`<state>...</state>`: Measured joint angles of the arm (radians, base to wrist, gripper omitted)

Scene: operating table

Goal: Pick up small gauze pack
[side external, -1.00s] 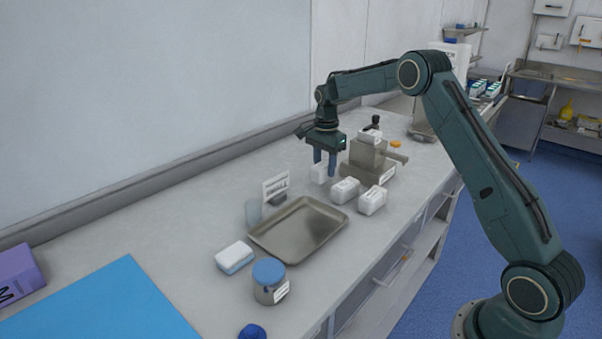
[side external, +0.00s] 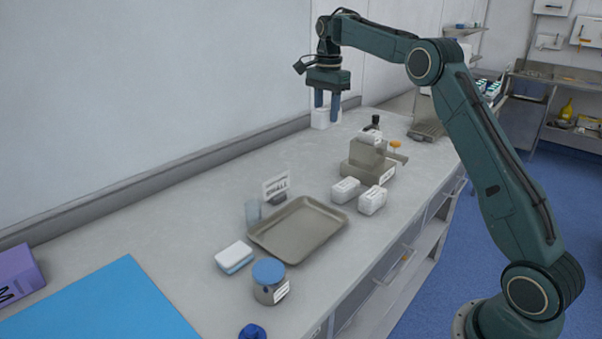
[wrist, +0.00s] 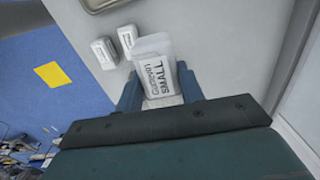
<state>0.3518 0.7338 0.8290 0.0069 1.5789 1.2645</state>
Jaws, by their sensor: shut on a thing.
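My gripper (side external: 327,104) is raised above the back of the counter, fingers pointing down. It is shut on the small gauze pack (side external: 320,118), a white block that shows between and below the fingers. In the wrist view the pack (wrist: 153,68) carries dark lettering that includes "SMALL", and the gripper's blue fingers (wrist: 158,90) stand on either side of it. The pack is held clear of the counter. Two other white packs (side external: 345,190) (side external: 372,200) lie on the counter near the tray; they also show in the wrist view (wrist: 104,52) (wrist: 127,37).
A metal tray (side external: 262,234) lies mid-counter, with a sign reading "SMALL" (side external: 276,187) and a clear cup (side external: 252,211) behind it. A blue-lidded jar (side external: 269,272) and a white-blue pack (side external: 234,257) stand in front. A metal block fixture (side external: 368,158) stands near the right edge.

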